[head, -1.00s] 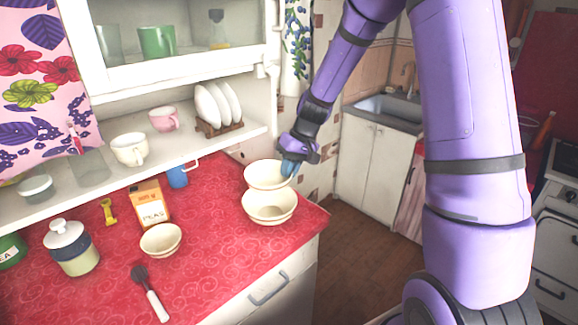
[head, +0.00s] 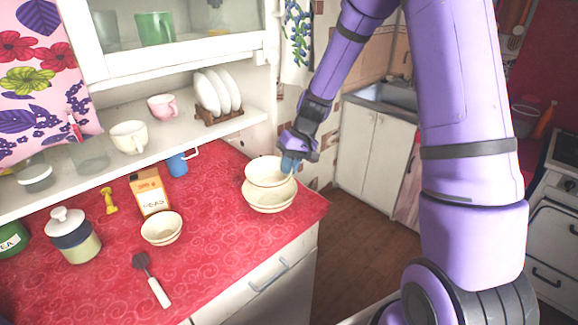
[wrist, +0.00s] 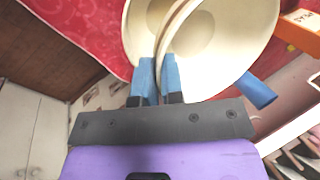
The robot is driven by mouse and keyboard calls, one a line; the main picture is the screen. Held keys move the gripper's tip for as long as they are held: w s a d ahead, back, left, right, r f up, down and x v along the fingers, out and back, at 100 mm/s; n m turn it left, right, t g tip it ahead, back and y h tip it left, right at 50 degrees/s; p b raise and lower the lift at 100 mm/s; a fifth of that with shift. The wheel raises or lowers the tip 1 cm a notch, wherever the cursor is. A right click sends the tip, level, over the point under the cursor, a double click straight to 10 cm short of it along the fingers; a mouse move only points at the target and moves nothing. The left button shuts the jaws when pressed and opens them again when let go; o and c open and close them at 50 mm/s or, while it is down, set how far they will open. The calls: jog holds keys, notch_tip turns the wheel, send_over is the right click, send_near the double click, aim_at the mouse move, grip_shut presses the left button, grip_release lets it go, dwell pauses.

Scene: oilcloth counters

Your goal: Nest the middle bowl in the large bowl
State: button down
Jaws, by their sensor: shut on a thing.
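The middle bowl (head: 267,173), cream, is held by its right rim in my gripper (head: 289,164), level over the large bowl (head: 271,203). In the head view it covers most of the large bowl's opening, with its lower part overlapping it. I cannot tell whether its base touches the large bowl. In the wrist view the blue fingers of my gripper (wrist: 160,72) straddle the rim of the middle bowl (wrist: 225,35). The large bowl (wrist: 142,28) shows behind it at the left.
A small cream bowl (head: 161,229) stands to the left, beside an orange box (head: 150,193). The counter's right edge is close to the bowls.

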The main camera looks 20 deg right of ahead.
jog(key=shift+f, duration=2.4)
dwell(2.9)
jog(key=c, duration=1.2)
grip_release()
jog(key=shift+o, duration=0.2)
jog(key=v, duration=1)
jog(key=shift+r, duration=0.4)
jog(key=shift+d, duration=0.1)
